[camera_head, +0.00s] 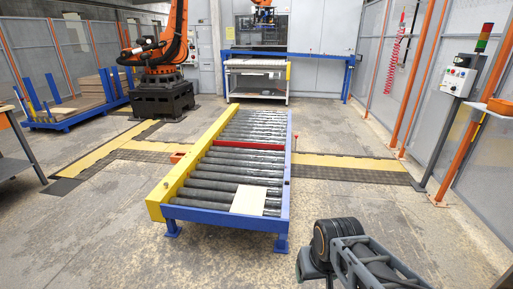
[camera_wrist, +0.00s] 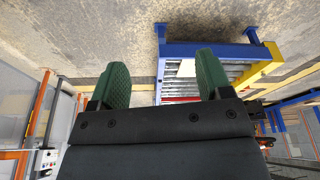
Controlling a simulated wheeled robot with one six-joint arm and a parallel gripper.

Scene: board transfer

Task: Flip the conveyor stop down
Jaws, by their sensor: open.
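The roller conveyor (camera_head: 283,200) has a blue frame, a yellow left side and grey rollers. A red bar (camera_head: 248,146) lies across it among the rollers, beyond its middle; it appears to be the conveyor stop, and whether it is raised is too small to tell. A pale board (camera_head: 249,199) lies flat on the near rollers. In the wrist view, which looks upside down, my gripper (camera_wrist: 163,78) is open and empty, its green fingers apart. The conveyor (camera_wrist: 205,50) lies beyond them, and some red (camera_wrist: 180,100) shows between them. In the head view my arm is at lower right, apart from the conveyor.
An orange robot arm (camera_head: 176,35) stands at the back left near a blue pallet rack (camera_head: 75,116). A control box (camera_head: 459,77) on a post and orange-framed fencing (camera_head: 410,70) are at right.

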